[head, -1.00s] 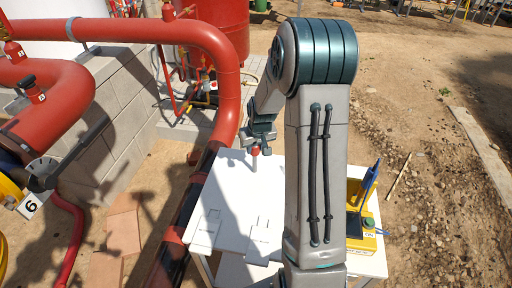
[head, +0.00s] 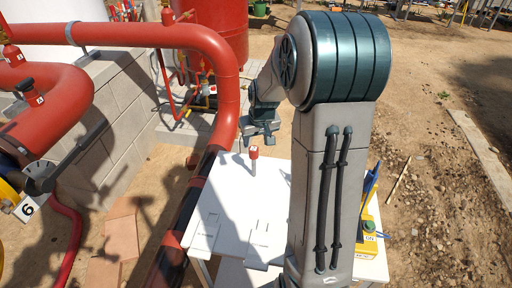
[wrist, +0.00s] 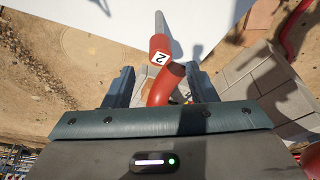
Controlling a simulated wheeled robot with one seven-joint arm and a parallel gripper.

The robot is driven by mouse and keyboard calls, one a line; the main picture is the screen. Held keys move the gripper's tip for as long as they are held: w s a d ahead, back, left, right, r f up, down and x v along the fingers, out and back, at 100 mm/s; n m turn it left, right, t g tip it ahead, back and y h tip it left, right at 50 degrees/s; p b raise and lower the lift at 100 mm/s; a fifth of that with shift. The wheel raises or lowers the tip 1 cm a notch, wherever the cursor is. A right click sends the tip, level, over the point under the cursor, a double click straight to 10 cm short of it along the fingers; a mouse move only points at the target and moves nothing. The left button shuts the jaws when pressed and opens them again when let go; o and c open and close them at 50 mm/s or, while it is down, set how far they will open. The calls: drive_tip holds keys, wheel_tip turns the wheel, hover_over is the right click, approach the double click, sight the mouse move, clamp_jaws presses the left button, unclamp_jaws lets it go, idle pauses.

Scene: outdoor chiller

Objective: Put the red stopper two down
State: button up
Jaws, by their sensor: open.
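The red stopper (head: 253,153), a red cap on a grey stem, stands upright on the white table (head: 225,192) near its far edge. In the wrist view the red stopper (wrist: 159,45) shows a white label with a 2, its grey stem pointing away over the white table (wrist: 110,30). My gripper (head: 259,138) is open and empty, just above and behind the cap in the head view, with a gap between them. In the wrist view the fingers of my gripper (wrist: 161,80) are spread apart, with the cap beyond their tips.
A large red pipe (head: 228,95) runs along the table's left side, by a grey block wall (head: 120,130). A yellow case (head: 367,243) sits at the table's right edge, partly behind my arm. The table's left front holds flat white plates (head: 235,238).

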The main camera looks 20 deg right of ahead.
drive_tip(key=s+a+r, duration=0.7)
drive_tip(key=s+r, duration=0.2)
drive_tip(key=s, duration=0.2)
drive_tip(key=s+a, duration=0.4)
drive_tip(key=s, duration=0.9)
drive_tip(key=shift+s+a+r+n, duration=0.15)
drive_tip(key=shift+s+r+n, duration=0.15)
drive_tip(key=shift+r+n, duration=0.15)
drive_tip(key=shift+c, duration=0.2)
